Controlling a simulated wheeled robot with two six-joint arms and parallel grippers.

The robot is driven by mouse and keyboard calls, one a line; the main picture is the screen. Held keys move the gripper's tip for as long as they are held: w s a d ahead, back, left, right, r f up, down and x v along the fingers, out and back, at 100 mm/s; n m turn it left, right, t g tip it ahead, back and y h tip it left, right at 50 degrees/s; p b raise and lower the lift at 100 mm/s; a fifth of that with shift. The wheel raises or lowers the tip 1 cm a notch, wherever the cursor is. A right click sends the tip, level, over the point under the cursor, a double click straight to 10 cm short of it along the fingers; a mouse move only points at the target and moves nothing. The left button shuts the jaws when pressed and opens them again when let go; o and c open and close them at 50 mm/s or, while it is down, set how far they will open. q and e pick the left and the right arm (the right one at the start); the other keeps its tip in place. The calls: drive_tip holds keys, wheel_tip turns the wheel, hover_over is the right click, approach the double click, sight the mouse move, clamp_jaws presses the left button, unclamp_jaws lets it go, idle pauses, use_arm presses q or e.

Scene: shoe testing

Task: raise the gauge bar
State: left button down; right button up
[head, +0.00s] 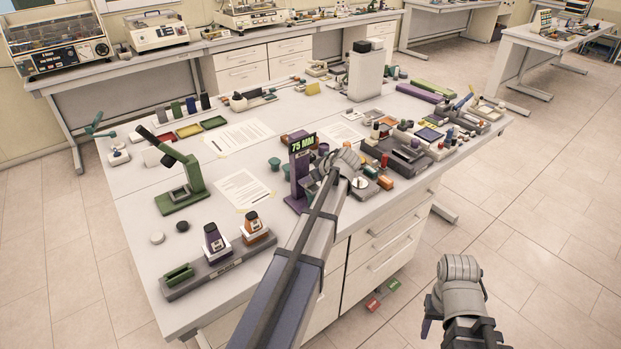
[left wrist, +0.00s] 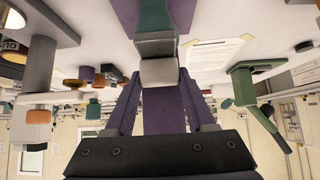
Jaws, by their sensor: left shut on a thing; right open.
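The purple gauge (head: 299,178) stands upright near the table's front edge, with a "75 MM" sign on top. My left gripper (head: 326,172) is right beside it, and my wrist hides part of the gauge. In the left wrist view, the left gripper (left wrist: 159,76) is shut on a pale grey block (left wrist: 159,73), which appears to be the gauge bar. A teal piece (left wrist: 156,24) is beyond this block, and a purple surface lies between the fingers. My right gripper (head: 428,327) is open, low at the right and away from the table; its fingers show only partly.
A green stand (head: 181,185) and a grey rack (head: 218,264) with two bottles are left of the gauge. Grey trays and small parts (head: 405,150) crowd the right side. The floor around my right gripper is largely clear.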

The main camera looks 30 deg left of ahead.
use_arm(q)
drive_tip(key=shift+r, duration=0.1)
idle(0.3)
wheel_tip(320, 180, up, 4)
drive_tip(key=p, duration=0.4)
drive_tip(key=shift+w+a+f, duration=0.1)
drive_tip(key=shift+f, duration=0.1)
drive_tip(key=shift+c, duration=1.6)
unclamp_jaws()
drive_tip(key=shift+r, duration=0.15)
drive_tip(key=shift+o, duration=0.4)
